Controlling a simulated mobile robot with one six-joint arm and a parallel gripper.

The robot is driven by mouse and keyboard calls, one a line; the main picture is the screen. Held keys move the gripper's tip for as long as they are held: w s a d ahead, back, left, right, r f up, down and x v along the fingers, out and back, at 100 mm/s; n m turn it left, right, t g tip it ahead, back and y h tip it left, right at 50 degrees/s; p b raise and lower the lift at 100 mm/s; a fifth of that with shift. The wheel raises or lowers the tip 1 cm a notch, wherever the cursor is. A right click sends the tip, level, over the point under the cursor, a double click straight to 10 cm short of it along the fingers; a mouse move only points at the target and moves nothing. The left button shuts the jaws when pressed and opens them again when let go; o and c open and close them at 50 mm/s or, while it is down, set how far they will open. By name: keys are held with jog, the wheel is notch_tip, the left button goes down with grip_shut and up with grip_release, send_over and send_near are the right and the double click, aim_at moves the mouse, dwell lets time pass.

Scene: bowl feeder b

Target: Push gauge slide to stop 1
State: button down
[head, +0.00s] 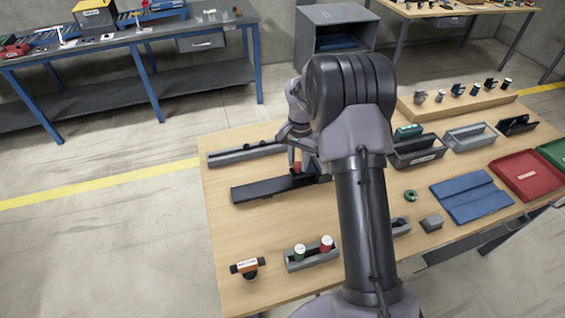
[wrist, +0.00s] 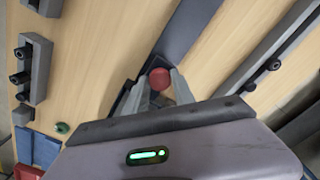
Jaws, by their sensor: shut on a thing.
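The gauge (head: 262,190) is a long dark rail lying on the wooden table, left of my arm in the head view. Its slide carries a red knob (head: 297,167), near the right part of the visible rail. In the wrist view the red knob (wrist: 160,79) sits between my two fingers, and the rail (wrist: 188,30) runs away toward the top. My gripper (head: 298,160) is shut on the knob from above. My arm hides the right end of the rail in the head view. I cannot read any stop markings.
A second grey rail (head: 245,153) lies behind the gauge.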

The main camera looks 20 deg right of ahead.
jog(key=shift+d, duration=0.8)
jog(key=c, duration=1.1)
grip_release()
jog(key=shift+o, duration=0.2)
notch_tip(320, 180, up, 18)
jog(key=p, duration=0.4)
jog(key=shift+f, duration=0.25)
